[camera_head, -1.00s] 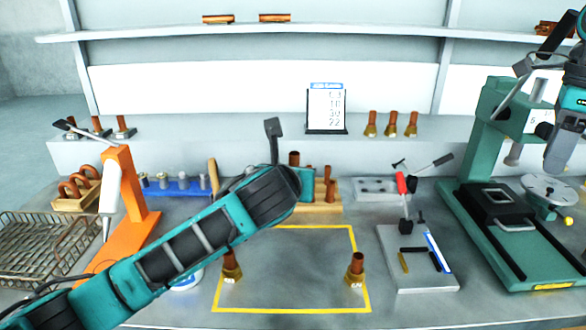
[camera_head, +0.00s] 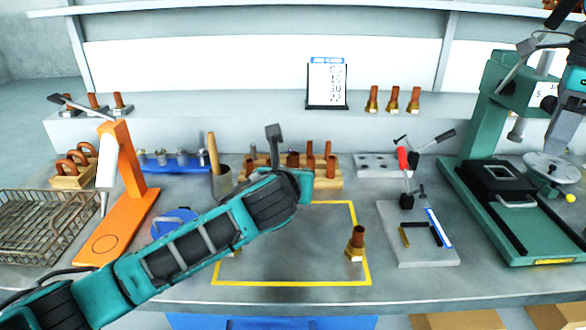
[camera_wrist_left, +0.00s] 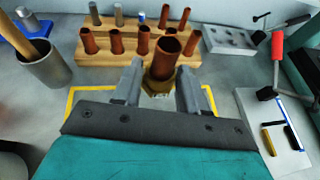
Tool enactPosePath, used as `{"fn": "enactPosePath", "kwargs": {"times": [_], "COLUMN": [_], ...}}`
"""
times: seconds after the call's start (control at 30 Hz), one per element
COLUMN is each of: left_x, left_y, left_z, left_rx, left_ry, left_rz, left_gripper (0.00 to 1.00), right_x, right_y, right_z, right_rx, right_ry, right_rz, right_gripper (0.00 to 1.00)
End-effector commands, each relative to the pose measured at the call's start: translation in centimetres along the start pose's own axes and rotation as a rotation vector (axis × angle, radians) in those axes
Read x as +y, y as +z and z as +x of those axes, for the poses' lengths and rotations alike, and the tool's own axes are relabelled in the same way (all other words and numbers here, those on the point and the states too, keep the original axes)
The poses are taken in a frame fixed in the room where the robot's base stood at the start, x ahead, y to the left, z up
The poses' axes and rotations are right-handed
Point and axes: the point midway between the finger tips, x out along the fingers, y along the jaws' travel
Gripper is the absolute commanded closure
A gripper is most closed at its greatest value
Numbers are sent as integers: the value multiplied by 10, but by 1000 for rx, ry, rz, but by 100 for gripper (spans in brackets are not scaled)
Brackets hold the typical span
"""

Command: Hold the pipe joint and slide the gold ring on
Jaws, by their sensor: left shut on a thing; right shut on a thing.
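My left arm reaches in from the lower left in the head view. The tube's top shows past my wrist in the head view (camera_head: 293,158). My right gripper (camera_head: 555,146) is at the right edge, pointing down in front of the green press. It is shut, but what it holds is hidden. I cannot make out a separate gold ring.
A yellow-outlined area (camera_head: 353,217) holds another pipe joint (camera_head: 356,243); my arm covers its left part. A wooden rack (camera_head: 328,181) of copper tubes stands behind. A fixture plate (camera_head: 425,252) and the green press (camera_head: 508,222) are right, an orange stand (camera_head: 128,210) left.

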Motion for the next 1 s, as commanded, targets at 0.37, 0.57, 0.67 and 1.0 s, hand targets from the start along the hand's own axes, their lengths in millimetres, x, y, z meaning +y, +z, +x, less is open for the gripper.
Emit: {"fn": "enactPosePath", "kwargs": {"times": [0.37,0.57,0.67,1.0], "left_x": [0,0,0,0], "left_y": [-22,-33,-38,-57], "left_z": [9,14,16,24], "left_rx": [-1,-2,-1,-2], "left_ry": [0,0,-1,0], "left_rz": [0,0,0,0], "left_gripper": [96,96,96,96], "right_x": [0,0,0,0], "right_y": [0,0,0,0], "right_z": [8,12,15,22], "right_rx": [0,0,0,0], "right_ry": [0,0,0,0], "right_rz": [0,0,0,0], "right_gripper": [90,90,90,90]}}
